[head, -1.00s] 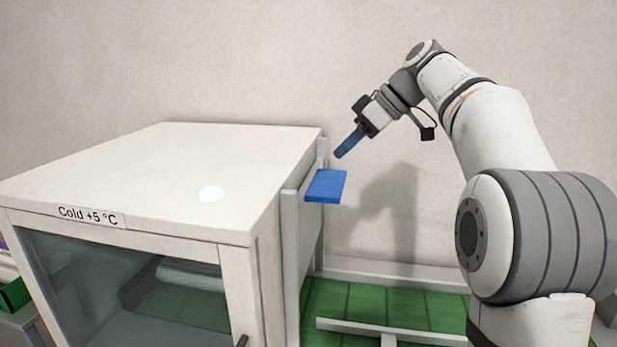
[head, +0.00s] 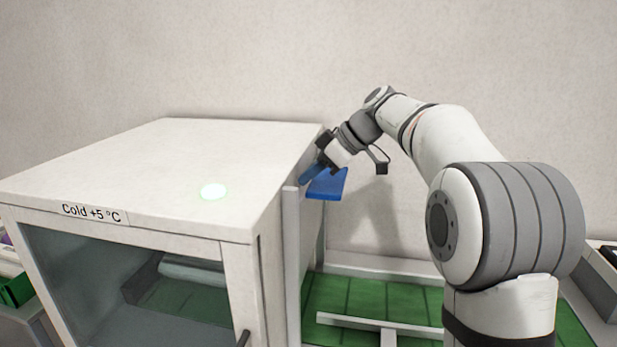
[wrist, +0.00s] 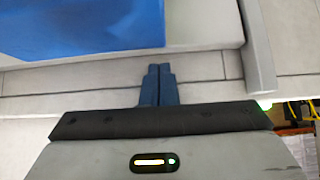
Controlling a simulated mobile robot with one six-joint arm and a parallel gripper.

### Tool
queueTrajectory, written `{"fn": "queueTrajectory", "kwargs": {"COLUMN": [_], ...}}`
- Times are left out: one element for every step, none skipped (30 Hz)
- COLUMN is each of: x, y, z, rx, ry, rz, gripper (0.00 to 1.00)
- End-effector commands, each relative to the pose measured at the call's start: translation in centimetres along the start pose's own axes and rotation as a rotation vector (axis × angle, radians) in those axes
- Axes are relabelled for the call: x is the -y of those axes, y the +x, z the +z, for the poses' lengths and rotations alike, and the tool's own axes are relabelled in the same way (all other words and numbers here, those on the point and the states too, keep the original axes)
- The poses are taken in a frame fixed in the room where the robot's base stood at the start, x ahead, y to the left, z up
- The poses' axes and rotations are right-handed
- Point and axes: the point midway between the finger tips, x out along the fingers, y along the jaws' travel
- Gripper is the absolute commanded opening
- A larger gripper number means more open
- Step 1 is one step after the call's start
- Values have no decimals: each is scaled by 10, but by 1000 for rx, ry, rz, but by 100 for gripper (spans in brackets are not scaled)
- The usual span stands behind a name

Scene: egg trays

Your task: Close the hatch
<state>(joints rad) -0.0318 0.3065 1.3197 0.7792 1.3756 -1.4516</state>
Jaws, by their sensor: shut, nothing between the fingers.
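The hatch is on the right side of the white cold cabinet (head: 180,165), with a pale upright panel or rail (head: 291,240) and a blue plate (head: 328,184) sticking out near its top. My gripper (head: 306,177) is at the cabinet's upper right edge, beside the blue plate. In the wrist view the blue fingers (wrist: 158,75) are together with nothing between them. They lie just by the pale edge below the blue plate (wrist: 80,25). I cannot tell whether they touch it. The hatch opening itself is hidden from the head view.
A green surface (head: 350,295) with a white T-shaped bar (head: 380,324) lies right of the cabinet. A glass front door (head: 130,275) with a dark handle faces me. A pale wall stands behind. Free air lies above the cabinet top.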

Motion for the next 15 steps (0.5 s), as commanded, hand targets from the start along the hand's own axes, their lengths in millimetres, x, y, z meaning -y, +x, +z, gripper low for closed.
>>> {"fn": "queueTrajectory", "kwargs": {"x": [0,0,0,0,0,0,0,0,0,0,0,0,0,1,0], "y": [2,4,5,6,6,7,7,7,7,7,7,7,7,11,10], "z": [3,4,6,7,7,8,8,8,8,8,8,8,8,4,6], "rx": [0,0,0,0,0,0,0,0,0,0,0,0,0,0,0], "ry": [1,1,1,1,0,0,0,0,0,0,0,0,0,0,0], "rz": [-1,-1,-1,0,1,1,2,2,2,2,2,2,2,2,2], "gripper": [0,0,0,0,0,0,0,0,0,0,0,0,0,0,0]}}
